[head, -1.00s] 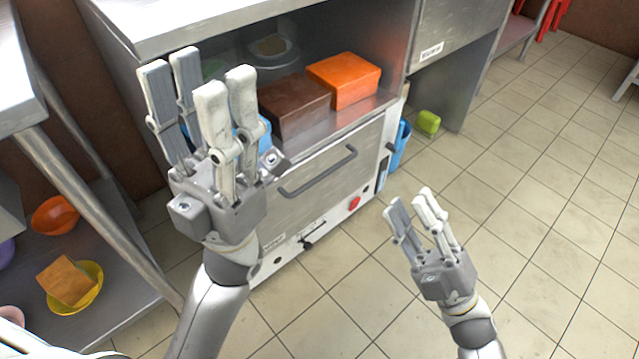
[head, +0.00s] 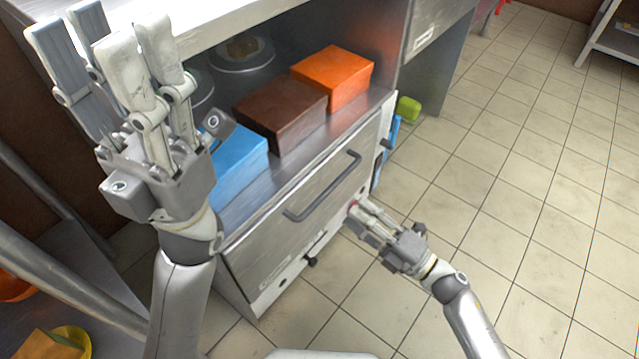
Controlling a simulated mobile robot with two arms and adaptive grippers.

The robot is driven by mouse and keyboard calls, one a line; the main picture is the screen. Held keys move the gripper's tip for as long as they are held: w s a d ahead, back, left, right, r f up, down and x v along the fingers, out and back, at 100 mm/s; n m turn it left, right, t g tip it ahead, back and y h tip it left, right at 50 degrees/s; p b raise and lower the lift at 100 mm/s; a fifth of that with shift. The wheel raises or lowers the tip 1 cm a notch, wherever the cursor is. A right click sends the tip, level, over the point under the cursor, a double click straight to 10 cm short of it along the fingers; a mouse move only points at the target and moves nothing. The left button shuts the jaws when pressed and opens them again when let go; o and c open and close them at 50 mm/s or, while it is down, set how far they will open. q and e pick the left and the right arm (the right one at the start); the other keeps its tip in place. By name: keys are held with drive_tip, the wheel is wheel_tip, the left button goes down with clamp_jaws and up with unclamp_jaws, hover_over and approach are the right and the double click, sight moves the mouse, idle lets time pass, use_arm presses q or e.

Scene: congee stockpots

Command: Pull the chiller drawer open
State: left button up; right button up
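The chiller drawer (head: 290,240) is a flat steel front that looks shut, below an open shelf. Its dark bar handle (head: 322,188) runs slantwise across the front and nothing holds it. My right gripper (head: 358,213) is low at the drawer's right, in front of the lower panel. Its fingers point up-left toward the drawer, look parted, and are right of and below the handle, apart from it. My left gripper (head: 108,50) is raised at the upper left with its fingers up, open and empty, hiding part of the shelf.
On the shelf are a blue box (head: 238,160), a brown box (head: 280,112), an orange box (head: 333,76) and round lids (head: 243,50). A green block (head: 408,110) is beyond the unit's right side. A metal rack stands at the left. The tiled floor (head: 500,210) at right is clear.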

sight(328, 189)
drive_tip(key=x, duration=0.9)
drive_tip(key=shift+a+r, duration=0.1)
clamp_jaws()
